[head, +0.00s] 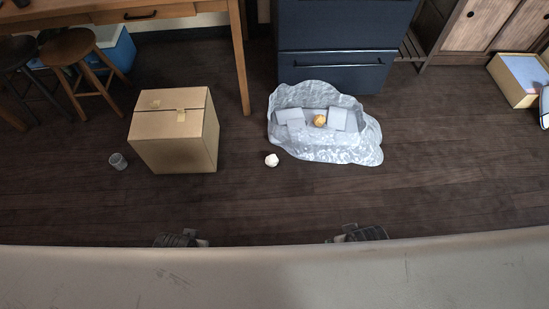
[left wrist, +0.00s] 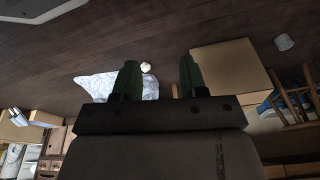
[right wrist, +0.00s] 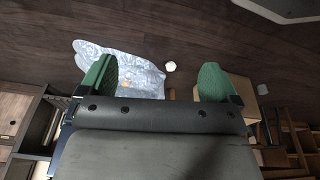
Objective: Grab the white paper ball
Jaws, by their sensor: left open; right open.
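The white paper ball (head: 271,160) lies on the dark wooden floor, between a cardboard box and a silvery tray-like thing. It also shows in the left wrist view (left wrist: 146,67), between and beyond the fingers, and in the right wrist view (right wrist: 170,66), beyond the finger gap. My left gripper (left wrist: 158,78) is open and empty. My right gripper (right wrist: 157,80) is open and empty. In the head view my left gripper (head: 182,240) and right gripper (head: 358,234) show only partly at the near edge, apart from the ball on either side.
The cardboard box (head: 180,132) stands left of the ball, with a small grey cup (head: 118,161) beside it. The silvery tray (head: 325,152) holding a yellow-orange object (head: 320,121) lies to the right. Stools (head: 75,60) and a table stand back left. The floor in front is clear.

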